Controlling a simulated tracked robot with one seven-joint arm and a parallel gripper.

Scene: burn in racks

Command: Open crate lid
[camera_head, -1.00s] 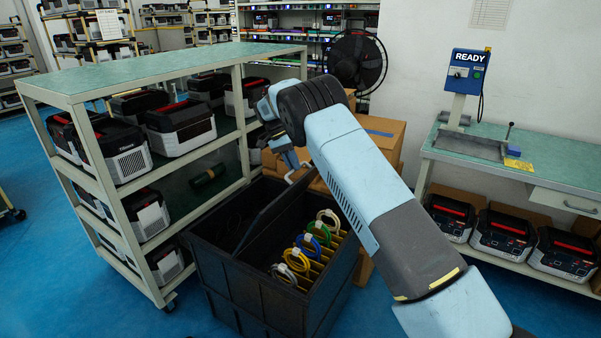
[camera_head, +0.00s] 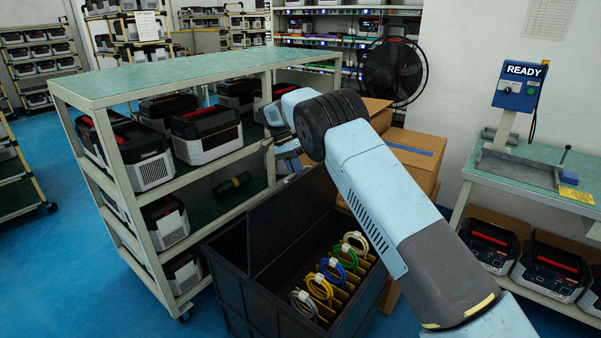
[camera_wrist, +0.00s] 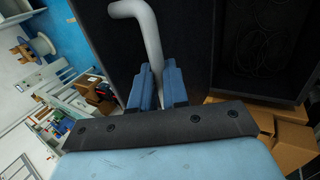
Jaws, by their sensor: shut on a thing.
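The large black crate (camera_head: 236,298) stands on the floor in the head view. Its dark lid panel (camera_head: 285,228) is raised on edge and stands steeply above the crate, so the inside shows. A grey bent handle bar (camera_wrist: 149,32) shows in the wrist view. My gripper (camera_wrist: 155,75) is shut on this bar, its blue fingers on either side. In the head view my gripper (camera_head: 289,157) is at the top of the raised panel, partly hidden by my arm.
Coiled cables (camera_head: 330,278) in several colours hang in yellow slots inside the crate. A green-topped shelf (camera_head: 190,72) with battery-like units stands close on the left. Cardboard boxes (camera_head: 416,152) and a fan (camera_head: 392,72) are behind. A bench (camera_head: 535,165) stands at the right.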

